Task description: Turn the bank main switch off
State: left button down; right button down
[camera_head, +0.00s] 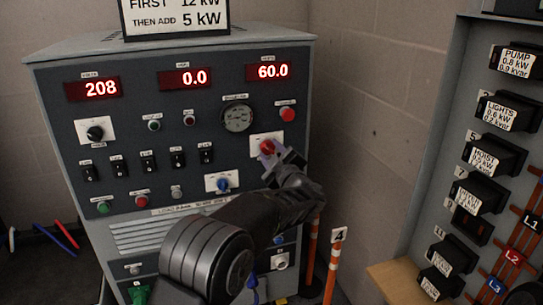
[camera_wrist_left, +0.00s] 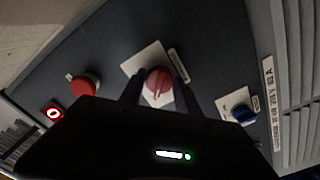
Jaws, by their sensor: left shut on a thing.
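A red rotary knob (camera_head: 267,147) on a white plate (camera_head: 256,140) sits at the right of the grey control panel. I cannot read its label, so I cannot tell for sure that it is the bank main switch. My left gripper (camera_head: 277,155) reaches it from the lower right. In the left wrist view the red knob (camera_wrist_left: 158,82) lies between the two fingers of my left gripper (camera_wrist_left: 158,88), which is shut on it. The white plate also shows there, tilted (camera_wrist_left: 146,58). My right gripper is not in view.
A blue knob (camera_head: 223,184) is just below left, and a red push button (camera_head: 288,114) is above right. Displays (camera_head: 186,79) read 208, 0.0 and 60.0. Several black switches (camera_head: 148,162) line the left. A rack of labelled black blocks (camera_head: 507,110) stands at the right.

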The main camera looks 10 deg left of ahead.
pick_arm(q)
jog(key=c, duration=0.9)
grip_release()
jog(key=v, duration=0.7)
jog(key=shift+s+d, duration=0.25)
jog(key=shift+s, duration=0.1)
jog(key=shift+f, duration=0.1)
